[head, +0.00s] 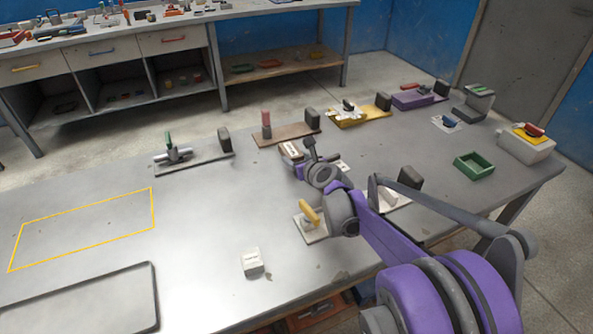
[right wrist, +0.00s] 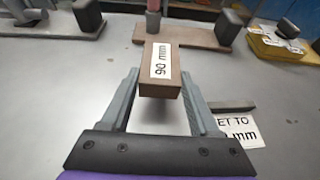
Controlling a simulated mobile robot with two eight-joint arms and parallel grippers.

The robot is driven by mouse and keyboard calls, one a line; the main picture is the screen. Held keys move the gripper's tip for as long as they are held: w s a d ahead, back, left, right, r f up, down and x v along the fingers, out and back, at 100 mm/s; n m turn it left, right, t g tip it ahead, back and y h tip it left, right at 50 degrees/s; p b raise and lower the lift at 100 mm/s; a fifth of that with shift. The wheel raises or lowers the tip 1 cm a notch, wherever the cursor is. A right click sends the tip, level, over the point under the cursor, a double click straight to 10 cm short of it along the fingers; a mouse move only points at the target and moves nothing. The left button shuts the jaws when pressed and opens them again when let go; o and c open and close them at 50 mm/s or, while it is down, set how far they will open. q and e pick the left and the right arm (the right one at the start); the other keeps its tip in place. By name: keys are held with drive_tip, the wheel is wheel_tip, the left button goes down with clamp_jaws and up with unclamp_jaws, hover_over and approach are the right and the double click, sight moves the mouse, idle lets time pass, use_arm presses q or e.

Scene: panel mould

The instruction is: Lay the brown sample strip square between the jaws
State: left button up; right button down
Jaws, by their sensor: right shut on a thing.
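The brown sample strip (right wrist: 160,72) is a block with a white "90 mm" label. It sits between the fingers of my right gripper (right wrist: 163,88), which is shut on it; its far end points away from me. In the head view the strip (head: 291,150) shows just beyond the gripper (head: 303,163), above the middle of the table; I cannot tell its height. The jaws are not clearly marked. A pale-based clamp with a yellow handle (head: 309,212) stands nearer, partly hidden by my right arm, with a dark block (head: 410,178) beyond it. My left gripper is not in view.
A brown-based clamp (head: 286,133) with a red handle stands just beyond the strip. Yellow, purple and grey clamps line the far edge. A "SET TO" card (right wrist: 240,132) lies right of the gripper. The left table is largely clear.

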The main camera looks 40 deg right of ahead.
drive_tip(key=shift+f+b, duration=0.4)
drive_tip(key=shift+f, duration=1.45)
drive_tip(key=shift+f, duration=0.2)
drive_tip(key=shift+c, duration=0.7)
unclamp_jaws()
drive_tip(key=shift+r, duration=0.2)
